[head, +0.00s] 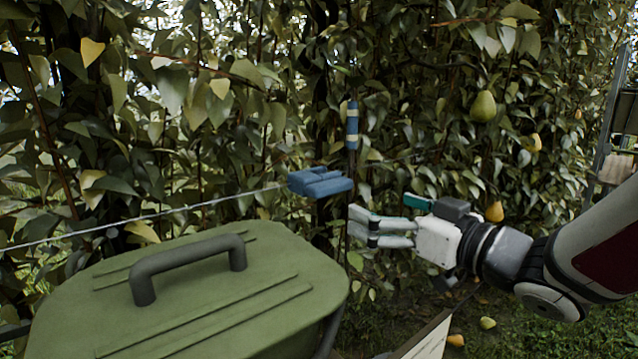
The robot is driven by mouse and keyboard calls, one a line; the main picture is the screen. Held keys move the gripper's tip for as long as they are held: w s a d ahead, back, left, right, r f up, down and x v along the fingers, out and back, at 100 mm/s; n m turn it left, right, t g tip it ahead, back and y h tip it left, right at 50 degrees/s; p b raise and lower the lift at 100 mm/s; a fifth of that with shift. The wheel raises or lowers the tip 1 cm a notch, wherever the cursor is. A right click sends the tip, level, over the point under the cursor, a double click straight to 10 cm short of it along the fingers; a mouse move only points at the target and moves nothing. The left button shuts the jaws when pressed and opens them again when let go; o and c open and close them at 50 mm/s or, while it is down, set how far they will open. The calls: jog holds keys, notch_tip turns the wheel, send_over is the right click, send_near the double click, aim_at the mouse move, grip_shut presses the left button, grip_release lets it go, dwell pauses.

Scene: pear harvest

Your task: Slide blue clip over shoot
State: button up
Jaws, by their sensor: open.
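The blue clip (320,182) is a chunky blue block at the right end of the visible wire, in the middle of the head view. A thin dark upright shoot (351,165) passes at its right end, with a blue and pale-yellow banded piece (352,125) higher up. I cannot tell whether the clip is around the shoot or only beside it. My gripper (358,226) comes in from the right, pointing left. It is open, with its fingertips just below and right of the clip, close to the shoot. Nothing shows clearly between the fingers.
A green lidded bin (190,300) with a dark handle fills the lower left. A taut wire (150,215) runs from the left to the clip. Dense foliage stands behind, with a pear (483,106) hanging upper right. A board (425,338) stands below my gripper.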

aim_at(337, 190)
jog(key=shift+w+a+r+p, duration=0.15)
jog(key=shift+w+a+p, duration=0.35)
jog(key=shift+p, duration=1.55)
jog(key=shift+w+p, duration=0.2)
jog(key=shift+p, duration=0.7)
jog(key=b+x, duration=0.1)
jog(key=x, duration=1)
jog(key=shift+w+b, duration=0.1)
jog(key=shift+b, duration=0.25)
jog(key=shift+c, duration=0.6)
jog(key=c, duration=1.5)
jog(key=w+d, duration=0.1)
jog(key=d, duration=0.1)
jog(key=w+d, duration=0.3)
jog(key=d, duration=0.1)
jog(key=shift+w+d+p, duration=0.15)
jog(key=shift+w+p, duration=0.15)
jog(key=shift+c, duration=0.2)
jog(key=o, duration=1.7)
jog(key=shift+c, duration=0.2)
